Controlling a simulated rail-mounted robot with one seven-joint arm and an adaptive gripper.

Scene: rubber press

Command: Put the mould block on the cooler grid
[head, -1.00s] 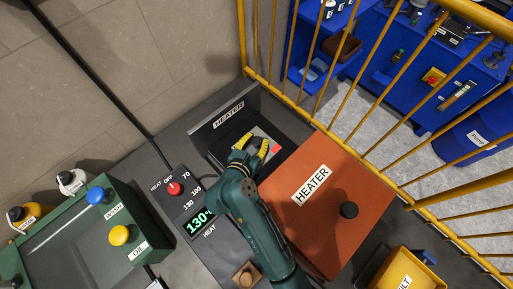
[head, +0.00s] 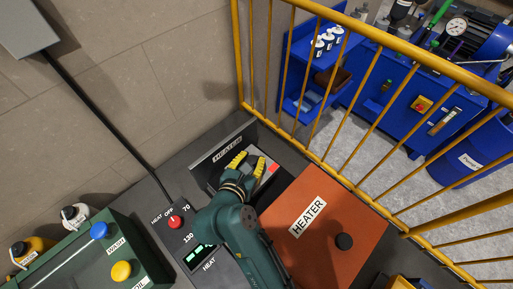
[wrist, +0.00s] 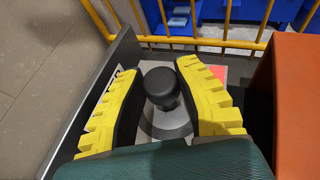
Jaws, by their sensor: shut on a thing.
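My gripper (head: 248,163) is over the open heater (head: 228,149), its yellow fingers pointing down into the bay. In the wrist view its fingers (wrist: 162,80) stand on either side of a black knob (wrist: 162,84) on a round grey base, which I take to be the mould block. The gripper is shut on it. My wrist covers the lower part of the block and the contact is not clear to see. The block rests low in the heater bay or just above its plate; I cannot tell which. No cooler grid is recognisable in these views.
The orange heater cover (head: 325,220) with a black knob (head: 344,241) lies close right of the bay. A dark upright panel borders the bay's back left. A yellow guard rail (head: 330,172) runs behind. The heat dial (head: 174,221) and green wash-and-oil station (head: 95,262) are at left.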

